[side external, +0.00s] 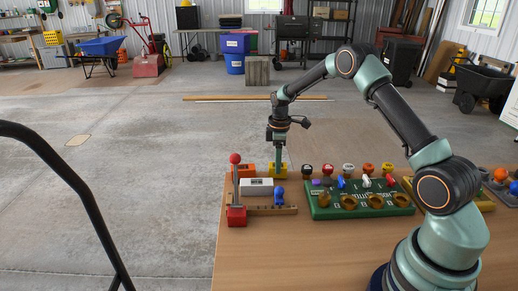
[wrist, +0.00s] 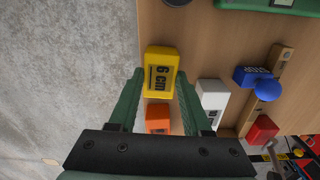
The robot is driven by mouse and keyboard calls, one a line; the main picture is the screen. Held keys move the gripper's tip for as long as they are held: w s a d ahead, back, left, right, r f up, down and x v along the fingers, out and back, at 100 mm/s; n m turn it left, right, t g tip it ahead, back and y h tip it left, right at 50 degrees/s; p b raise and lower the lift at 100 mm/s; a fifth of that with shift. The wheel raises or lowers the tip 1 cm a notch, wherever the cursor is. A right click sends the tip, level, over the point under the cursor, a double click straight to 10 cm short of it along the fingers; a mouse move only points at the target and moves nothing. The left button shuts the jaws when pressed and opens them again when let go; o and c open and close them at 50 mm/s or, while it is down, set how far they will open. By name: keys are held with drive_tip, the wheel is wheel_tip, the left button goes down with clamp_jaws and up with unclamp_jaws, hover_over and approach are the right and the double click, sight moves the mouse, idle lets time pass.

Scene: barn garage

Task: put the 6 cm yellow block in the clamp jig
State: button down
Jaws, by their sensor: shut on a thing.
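The yellow block (side external: 278,171), marked "6 cm", is at the back edge of the table, behind the jig. It also shows in the wrist view (wrist: 161,72), between the fingertips. My gripper (side external: 279,165) points down and is shut on this block; its green fingers (wrist: 160,76) flank it. I cannot tell whether the block touches the table. The clamp jig (side external: 288,210) is a wooden rail with a red end block (side external: 237,217) and a blue piece (side external: 280,197). In the wrist view the rail (wrist: 285,58) is at the right.
An orange block (side external: 247,171) and a white block (side external: 256,187) stand between my gripper and the jig's left part. A red-knobbed upright lever (side external: 235,160) rises at the left. A green board (side external: 360,208) with several knobs is to the right. Bare table lies in front.

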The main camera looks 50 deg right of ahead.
drive_tip(key=shift+r, duration=3.25)
drive_tip(key=shift+a+r, duration=0.2)
drive_tip(key=shift+a, duration=0.05)
drive_tip(key=s+a+r+m, duration=0.4)
drive_tip(key=s+a, duration=0.4)
drive_tip(key=s+a+r+m, duration=0.4)
drive_tip(key=s+a, duration=0.3)
drive_tip(key=a, duration=0.2)
drive_tip(key=shift+s+r, duration=0.25)
drive_tip(key=shift+s, duration=0.15)
